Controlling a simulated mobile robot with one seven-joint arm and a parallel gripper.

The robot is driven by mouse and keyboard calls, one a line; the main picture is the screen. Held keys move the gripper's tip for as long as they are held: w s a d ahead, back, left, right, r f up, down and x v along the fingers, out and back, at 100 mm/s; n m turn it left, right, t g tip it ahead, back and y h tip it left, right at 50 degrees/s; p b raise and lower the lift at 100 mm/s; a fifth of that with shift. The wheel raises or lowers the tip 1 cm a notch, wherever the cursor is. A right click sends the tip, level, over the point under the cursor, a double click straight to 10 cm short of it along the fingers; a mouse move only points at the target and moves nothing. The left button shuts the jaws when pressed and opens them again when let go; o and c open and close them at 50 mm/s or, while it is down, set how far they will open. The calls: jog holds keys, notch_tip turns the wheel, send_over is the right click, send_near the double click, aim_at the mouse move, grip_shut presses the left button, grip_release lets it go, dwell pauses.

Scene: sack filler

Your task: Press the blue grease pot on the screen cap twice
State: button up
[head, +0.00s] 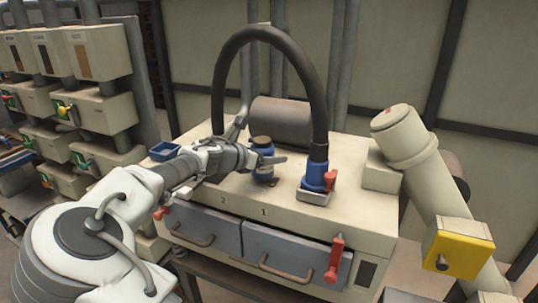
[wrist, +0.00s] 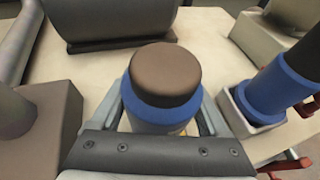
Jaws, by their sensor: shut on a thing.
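The blue grease pot (head: 264,168) has a brown top and stands upright over the cream machine top. My gripper (head: 268,160) is shut on it from the left, with a finger on each side. In the wrist view the grease pot (wrist: 165,112) sits between the fingers of my gripper (wrist: 165,122), brown top facing the camera. Its underside is hidden, so I cannot tell whether it touches the surface. I cannot make out which part is the screen cap.
A black hose (head: 222,75) arches overhead to a blue coupling (head: 316,178) with a red lever, close right of the pot. A dark cylinder (head: 283,122) lies behind. A small blue tray (head: 163,151) is left. Two grey drawers face front.

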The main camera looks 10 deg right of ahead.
jog(key=shift+r+p, duration=0.85)
jog(key=shift+p, duration=0.1)
jog(key=shift+f+b, duration=0.45)
jog(key=shift+f, duration=0.5)
dwell(0.6)
jog(key=shift+r, duration=0.1)
jog(key=shift+r+p, duration=0.85)
